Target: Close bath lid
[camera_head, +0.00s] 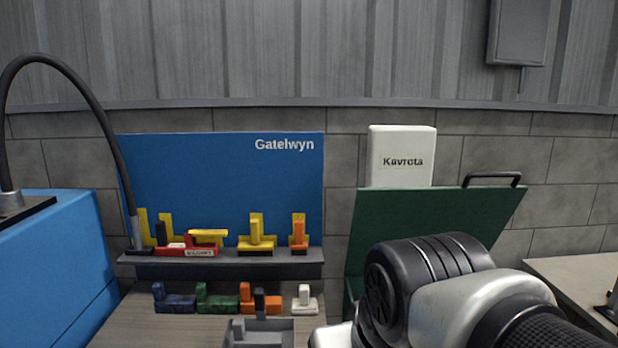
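The bath lid (425,225) is a dark green panel right of the middle, standing raised and leaning back. A black bar handle (492,177) sits on its upper right edge. A short green upright edge, probably of the bath (355,285), shows at the lid's lower left. The rest of the bath is hidden behind my arm, which covers the lower right of the picture in front of the lid. My gripper is out of view, so its distance from the handle cannot be told.
A white box marked Kavrota (402,157) stands behind the lid. At left, a blue board (225,185) backs a grey shelf (225,266) of coloured pieces, with more pieces on a bench below. A blue cabinet (50,265) with a black hose stands far left. A pale table (585,275) is at right.

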